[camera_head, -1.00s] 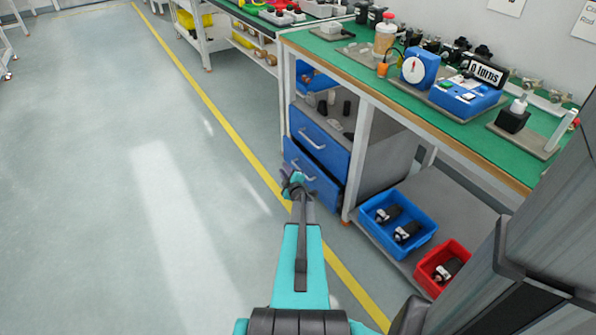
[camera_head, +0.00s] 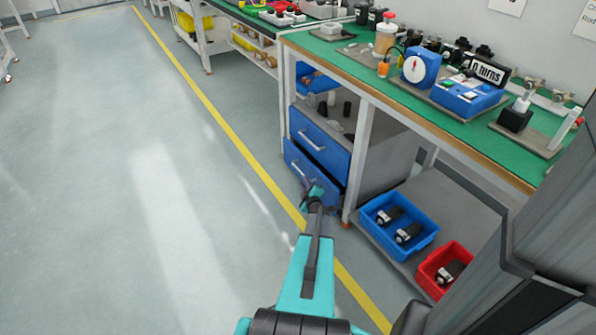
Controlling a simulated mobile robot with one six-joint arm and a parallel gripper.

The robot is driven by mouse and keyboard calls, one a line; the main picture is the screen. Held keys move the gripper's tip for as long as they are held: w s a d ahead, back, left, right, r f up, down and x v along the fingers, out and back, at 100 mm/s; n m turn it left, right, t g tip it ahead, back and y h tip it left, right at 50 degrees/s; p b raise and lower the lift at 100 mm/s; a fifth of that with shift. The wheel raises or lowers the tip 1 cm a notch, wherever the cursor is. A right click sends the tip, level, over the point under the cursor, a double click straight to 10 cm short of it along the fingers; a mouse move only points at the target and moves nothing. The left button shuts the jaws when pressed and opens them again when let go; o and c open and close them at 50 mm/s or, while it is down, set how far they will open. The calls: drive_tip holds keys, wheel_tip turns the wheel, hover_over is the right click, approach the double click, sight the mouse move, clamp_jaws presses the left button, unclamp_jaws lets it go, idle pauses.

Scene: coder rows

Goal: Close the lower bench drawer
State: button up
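The lower bench drawer (camera_head: 301,168) is a blue front under the green-topped bench, below the upper blue drawer (camera_head: 318,146). It stands out a little from the cabinet, with a dark gap above its front. I cannot tell whether the gripper touches the drawer. The fingers are small and seen from behind, so their opening is unclear. The upper drawer looks shut, with its light handle (camera_head: 312,143) showing.
A white bench leg (camera_head: 357,165) stands just right of the drawers. A blue bin (camera_head: 398,226) and a red bin (camera_head: 443,270) sit on the low shelf to the right. The grey floor (camera_head: 120,200) left of the yellow line (camera_head: 225,125) is clear.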

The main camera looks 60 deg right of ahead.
sight(298, 170)
drive_tip(key=shift+b+x, duration=1.15)
drive_tip(key=shift+x, duration=5.55)
drive_tip(key=shift+c, duration=0.2)
clamp_jaws()
